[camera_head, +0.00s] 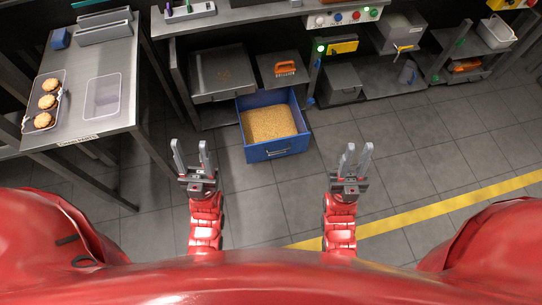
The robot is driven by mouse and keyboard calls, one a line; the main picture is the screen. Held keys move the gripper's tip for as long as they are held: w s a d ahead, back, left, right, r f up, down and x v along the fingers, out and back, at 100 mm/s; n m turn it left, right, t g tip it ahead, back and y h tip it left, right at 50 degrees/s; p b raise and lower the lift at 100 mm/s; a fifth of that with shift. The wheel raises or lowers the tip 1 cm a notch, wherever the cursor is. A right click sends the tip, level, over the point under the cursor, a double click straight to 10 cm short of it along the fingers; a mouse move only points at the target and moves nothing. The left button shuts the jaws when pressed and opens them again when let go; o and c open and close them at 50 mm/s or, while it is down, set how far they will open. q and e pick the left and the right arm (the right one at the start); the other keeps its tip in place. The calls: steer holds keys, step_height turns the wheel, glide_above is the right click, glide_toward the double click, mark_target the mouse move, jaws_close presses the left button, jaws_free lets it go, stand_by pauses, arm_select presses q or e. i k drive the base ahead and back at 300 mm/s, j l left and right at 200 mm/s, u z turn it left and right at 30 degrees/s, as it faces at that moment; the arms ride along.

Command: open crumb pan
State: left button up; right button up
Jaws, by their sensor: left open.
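The crumb pan (277,152) is a blue open-topped drawer with a handle on its front, filled with tan crumbs. It stands pulled out from under the steel bench, low near the floor. My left gripper (191,150) is open and empty, to the left of the pan and apart from it. My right gripper (356,154) has its fingers pointing up in the picture with a gap between them. It is open and empty, to the right of the pan and apart from it.
A side table (120,59) at the left carries a tray (36,127) of biscuits and a clear bin (87,112). A steel bench (240,17) and shelves line the back. The tiled floor (270,205) between my grippers is clear, with a yellow line (430,211) at the right.

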mark_target(204, 65)
steer(key=i+j, duration=0.2)
steer(key=i, duration=0.3)
steer(key=i+j, duration=0.15)
steer(key=i, duration=0.35)
